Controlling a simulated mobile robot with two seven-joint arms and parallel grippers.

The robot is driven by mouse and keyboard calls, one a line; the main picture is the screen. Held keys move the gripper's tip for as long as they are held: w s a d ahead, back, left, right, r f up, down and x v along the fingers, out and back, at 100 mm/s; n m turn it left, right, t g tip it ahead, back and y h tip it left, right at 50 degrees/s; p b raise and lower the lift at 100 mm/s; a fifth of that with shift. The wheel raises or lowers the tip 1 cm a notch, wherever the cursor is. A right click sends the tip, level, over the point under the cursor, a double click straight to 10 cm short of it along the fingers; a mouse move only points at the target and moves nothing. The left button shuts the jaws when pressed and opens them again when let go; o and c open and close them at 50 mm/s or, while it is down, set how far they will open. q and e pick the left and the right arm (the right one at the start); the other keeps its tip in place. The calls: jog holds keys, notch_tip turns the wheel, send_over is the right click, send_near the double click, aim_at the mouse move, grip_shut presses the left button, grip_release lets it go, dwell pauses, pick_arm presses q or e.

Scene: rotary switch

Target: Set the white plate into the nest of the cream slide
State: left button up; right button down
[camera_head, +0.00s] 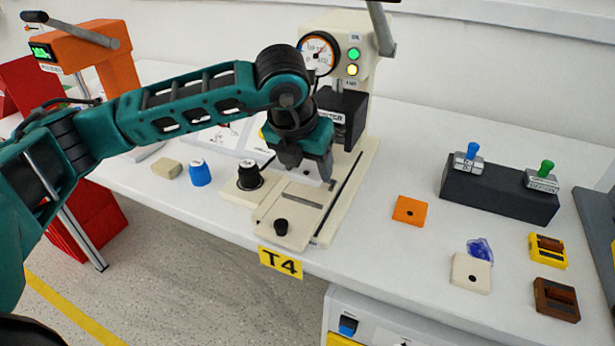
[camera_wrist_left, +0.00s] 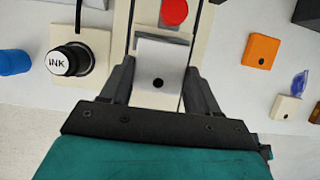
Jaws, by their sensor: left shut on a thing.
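The white plate (camera_wrist_left: 162,55) is between the fingers of my left gripper (camera_wrist_left: 158,68), which is shut on it, in the left wrist view. In the head view my left gripper (camera_head: 309,172) points down over the cream slide (camera_head: 272,211), in front of the press, and hides most of the plate. The slide has a dark knob (camera_head: 281,227) near its front end. The nest is hidden by the gripper and plate. I cannot tell whether the plate touches the slide. My right gripper is not in view.
The press (camera_head: 340,70) with a gauge stands right behind my gripper. An ink pot (camera_head: 249,176) and a blue cap (camera_head: 200,173) are to the left. An orange plate (camera_head: 409,210), a cream plate (camera_head: 471,273) and a dark switch box (camera_head: 499,192) are to the right, with bare table between.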

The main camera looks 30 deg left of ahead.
aim_at(306, 173)
pick_arm(q)
jog(key=shift+f, duration=1.75)
jog(key=shift+f+b, duration=0.15)
jog(key=shift+b, duration=0.25)
jog(key=o, duration=1)
jog(key=shift+o, duration=0.2)
jog(key=shift+r+p, duration=0.25)
jog(key=shift+p, duration=0.05)
jog(key=p+v, duration=0.1)
jog(key=v, duration=1)
jog(key=shift+r, duration=0.4)
jog(key=shift+s, duration=0.1)
